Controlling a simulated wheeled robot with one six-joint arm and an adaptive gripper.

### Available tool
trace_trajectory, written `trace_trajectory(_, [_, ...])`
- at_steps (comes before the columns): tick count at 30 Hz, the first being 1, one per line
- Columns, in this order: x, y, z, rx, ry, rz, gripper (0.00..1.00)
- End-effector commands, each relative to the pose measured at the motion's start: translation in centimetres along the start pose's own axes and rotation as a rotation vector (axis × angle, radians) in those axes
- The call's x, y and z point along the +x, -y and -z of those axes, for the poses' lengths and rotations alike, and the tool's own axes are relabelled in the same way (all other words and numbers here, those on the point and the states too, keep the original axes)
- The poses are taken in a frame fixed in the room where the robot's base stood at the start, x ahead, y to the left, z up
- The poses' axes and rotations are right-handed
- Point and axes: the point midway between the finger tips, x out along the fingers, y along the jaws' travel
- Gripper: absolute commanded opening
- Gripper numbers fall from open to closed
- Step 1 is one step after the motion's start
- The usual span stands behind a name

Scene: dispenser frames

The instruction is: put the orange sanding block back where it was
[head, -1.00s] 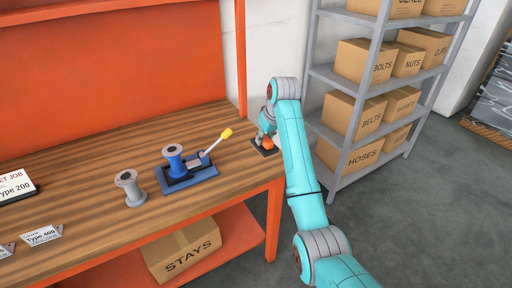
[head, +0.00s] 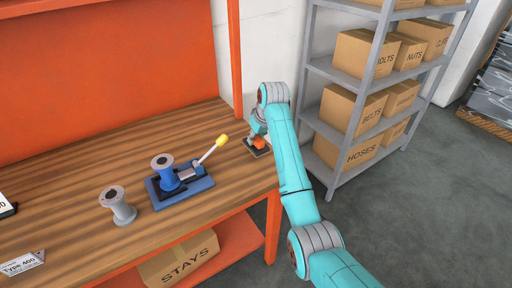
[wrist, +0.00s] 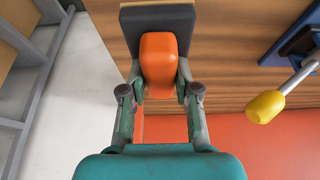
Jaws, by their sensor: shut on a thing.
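The orange sanding block (head: 259,141) is at the right end of the wooden bench, to the right of the yellow-tipped lever. It has an orange grip on a dark flat base. In the wrist view the orange grip (wrist: 158,62) is between my fingers, and the dark base with a thin tan edge shows beyond it. My gripper (wrist: 159,88) is shut on the orange grip; in the head view my arm partly hides it. I cannot tell whether the base touches the bench top.
A blue fixture (head: 196,190) with a blue spool and a yellow-tipped lever (head: 221,140) stands left of the block. A grey spool (head: 118,206) stands farther left. A grey shelf (head: 371,78) with several cartons is right of the bench. Bench wood between fixture and block is clear.

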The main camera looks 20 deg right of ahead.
Motion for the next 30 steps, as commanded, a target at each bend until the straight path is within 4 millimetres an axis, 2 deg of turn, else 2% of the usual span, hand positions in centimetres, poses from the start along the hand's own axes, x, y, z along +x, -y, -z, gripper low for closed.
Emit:
trace_trajectory(9, [4.0,0.0,-1.7,0.000,0.001,0.000,0.00])
trace_trajectory(20, [4.3,0.0,-1.8,0.000,0.000,0.000,0.00])
trace_trajectory(21, [4.3,0.0,-1.8,0.000,0.001,0.000,0.36])
trace_trajectory(23, [4.3,0.0,-1.8,0.000,0.001,0.000,0.51])
trace_trajectory(24, [4.3,0.0,-1.8,0.000,0.001,0.000,0.56])
trace_trajectory(30, [4.3,0.0,-1.8,0.000,0.001,0.000,0.56])
